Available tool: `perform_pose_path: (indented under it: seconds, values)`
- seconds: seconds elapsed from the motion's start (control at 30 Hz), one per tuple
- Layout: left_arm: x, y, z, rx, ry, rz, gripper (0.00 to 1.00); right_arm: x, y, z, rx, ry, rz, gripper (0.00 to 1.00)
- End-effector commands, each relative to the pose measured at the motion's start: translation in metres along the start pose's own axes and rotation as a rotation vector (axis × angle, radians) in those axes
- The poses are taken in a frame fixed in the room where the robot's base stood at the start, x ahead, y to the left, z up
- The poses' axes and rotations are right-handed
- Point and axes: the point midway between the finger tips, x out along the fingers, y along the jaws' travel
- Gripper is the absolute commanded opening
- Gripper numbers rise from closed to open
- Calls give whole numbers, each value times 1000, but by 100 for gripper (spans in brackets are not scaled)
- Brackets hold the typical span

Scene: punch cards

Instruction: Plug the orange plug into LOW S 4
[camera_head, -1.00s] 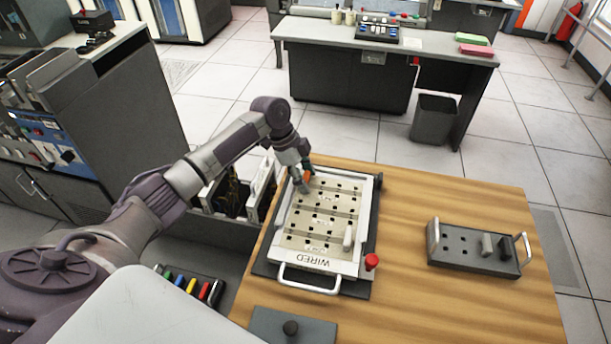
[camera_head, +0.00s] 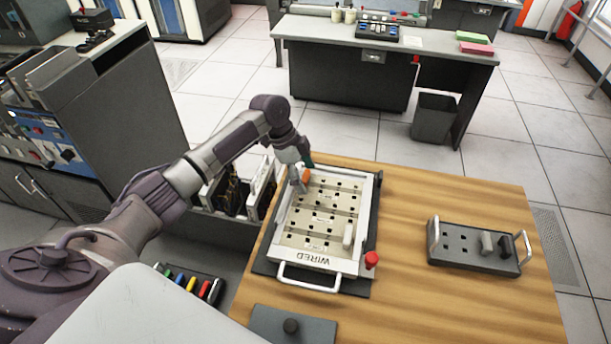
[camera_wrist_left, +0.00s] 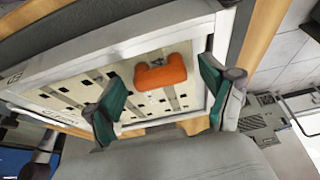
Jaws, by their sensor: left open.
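The orange plug (camera_head: 305,174) is at the top left part of the light board marked WIRED (camera_head: 294,241). In the left wrist view the plug (camera_wrist_left: 161,73) appears against the board's face (camera_wrist_left: 62,86), near its frame; I cannot tell how deep it sits in a hole. My left gripper (camera_head: 300,178) is over that corner. Its teal-padded fingers (camera_wrist_left: 160,94) are apart, with a clear gap on each side of the plug. The LOW S 4 label is too small to read. My right gripper is not in view.
A dark holder with handles (camera_head: 458,262) carries a grey and a black plug. The wooden tabletop (camera_head: 410,205) between is clear.

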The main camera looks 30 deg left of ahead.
Motion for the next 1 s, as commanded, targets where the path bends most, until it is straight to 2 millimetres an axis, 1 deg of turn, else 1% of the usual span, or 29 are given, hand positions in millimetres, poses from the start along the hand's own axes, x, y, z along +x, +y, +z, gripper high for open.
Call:
perform_pose_path:
  seconds: [0.17,0.4,0.53,0.6,0.7,1.0]
  values:
    - [-29,-1,0,1,0,-5,83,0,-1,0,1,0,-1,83]
    - [-81,-1,0,1,-1,-5,83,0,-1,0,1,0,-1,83]
    - [-101,-1,0,1,1,-4,83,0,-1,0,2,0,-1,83]
    - [-108,-1,0,1,0,-3,83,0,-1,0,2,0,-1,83]
    - [-114,0,0,0,0,-2,83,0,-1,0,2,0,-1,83]
    - [-116,0,0,0,0,0,83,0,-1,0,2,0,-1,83]
